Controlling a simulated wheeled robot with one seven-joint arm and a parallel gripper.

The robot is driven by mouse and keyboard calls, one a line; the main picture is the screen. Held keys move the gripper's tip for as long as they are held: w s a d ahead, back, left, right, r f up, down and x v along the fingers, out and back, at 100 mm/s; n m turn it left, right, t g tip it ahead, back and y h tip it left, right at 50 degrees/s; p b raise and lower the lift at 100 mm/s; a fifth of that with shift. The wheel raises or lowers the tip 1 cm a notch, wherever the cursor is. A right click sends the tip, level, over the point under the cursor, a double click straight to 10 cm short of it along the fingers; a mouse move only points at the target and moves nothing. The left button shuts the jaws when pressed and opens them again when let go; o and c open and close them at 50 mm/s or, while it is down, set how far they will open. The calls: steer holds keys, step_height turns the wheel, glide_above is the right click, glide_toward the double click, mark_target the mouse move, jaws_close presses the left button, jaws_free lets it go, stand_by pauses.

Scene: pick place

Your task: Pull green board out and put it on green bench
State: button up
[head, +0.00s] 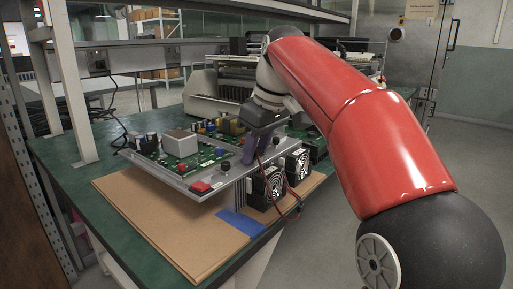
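The green board (211,155) carries many components and lies on a grey metal plate (178,183) that is raised above the bench and slightly tilted in the picture. A red part (201,187) and a dark knob (225,167) are at the plate's front edge. The green bench (62,163) extends behind and to the left. My gripper (250,153) reaches down at the plate's right front part, at or very near its edge. Its fingertips are small and partly hidden, so I cannot tell whether they hold the plate.
Brown cardboard sheets (128,208) cover the front of the bench, with a blue patch (240,222) near the edge. Black fans (268,186) with loose wires stand right of the plate. A grey machine (203,97) stands behind. A white shelf post (70,85) rises at left.

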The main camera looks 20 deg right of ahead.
steer(key=shift+d+f, duration=0.15)
steer(key=shift+f, duration=0.15)
steer(key=shift+c, duration=1.3)
steer(key=shift+r, duration=0.1)
steer(key=shift+r+p, duration=1.6)
